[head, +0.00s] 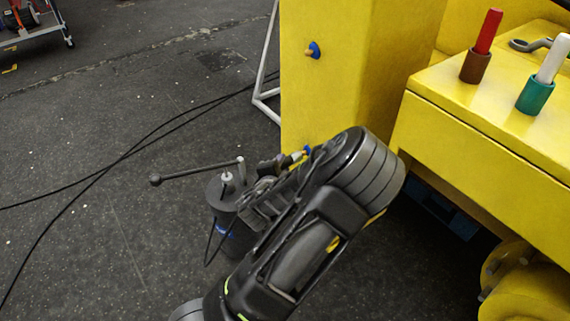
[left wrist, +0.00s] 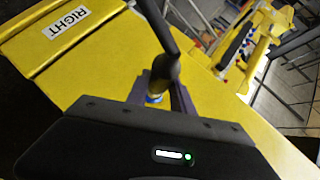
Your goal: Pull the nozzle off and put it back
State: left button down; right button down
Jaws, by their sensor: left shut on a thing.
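The nozzle (left wrist: 165,70) is a dark, brownish cylinder on the end of a black rod or hose. My left gripper (left wrist: 156,92) is shut on it, with a finger on each side. A blue ring (left wrist: 153,98) shows at its lower end, close to the yellow surface; I cannot tell whether the nozzle is fully seated there. In the head view my left gripper (head: 291,160) is at the face of the yellow post (head: 345,85), beside a small blue fitting (head: 307,150). A dark canister with a lever (head: 226,205) shows just left of the gripper. My right gripper is not in view.
Another blue fitting with a tan tip (head: 313,50) sits higher on the post. A yellow ledge (head: 480,115) at right holds a red marker in a brown cup (head: 475,67) and a white one in a green cup (head: 535,96). Black cables (head: 120,158) cross the open floor at left.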

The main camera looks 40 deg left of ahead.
pick_arm(q)
jog(key=shift+s+a, duration=0.2)
jog(key=shift+s, duration=0.45)
jog(key=shift+s+a, duration=0.2)
jog(key=shift+s, duration=0.4)
